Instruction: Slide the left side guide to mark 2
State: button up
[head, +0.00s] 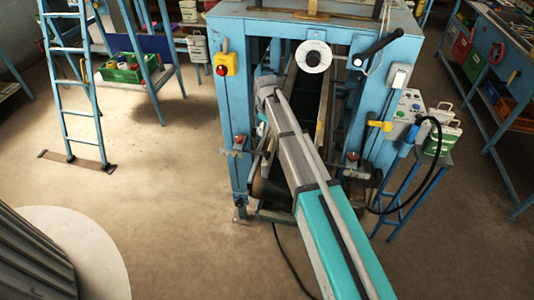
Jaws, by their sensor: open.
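The blue machine frame (232,120) stands in the middle of the head view. Inside its opening, long rails run away from me, with one rail (325,105) showing to the right of my arm. A small bracket with a red knob (238,141) sits on the left post, and a similar one (352,158) on the right post. I cannot tell which part is the left side guide, and no numbered marks are readable. My arm reaches into the opening from the lower right, its wrist near the left post. My gripper is hidden beyond the wrist.
A yellow box with a red button (225,69) is on the left post. A black-handled lever (378,48) and a control box (405,108) are at the right. A blue ladder (75,90) stands far left.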

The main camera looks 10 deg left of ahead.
aim_at(267, 153)
jog(key=shift+f, duration=0.15)
notch_tip(267, 153, down, 13)
jog(key=b, duration=1.3)
jog(key=shift+f+b, duration=0.2)
jog(key=shift+b, duration=0.15)
jog(key=shift+c, duration=0.3)
grip_shut()
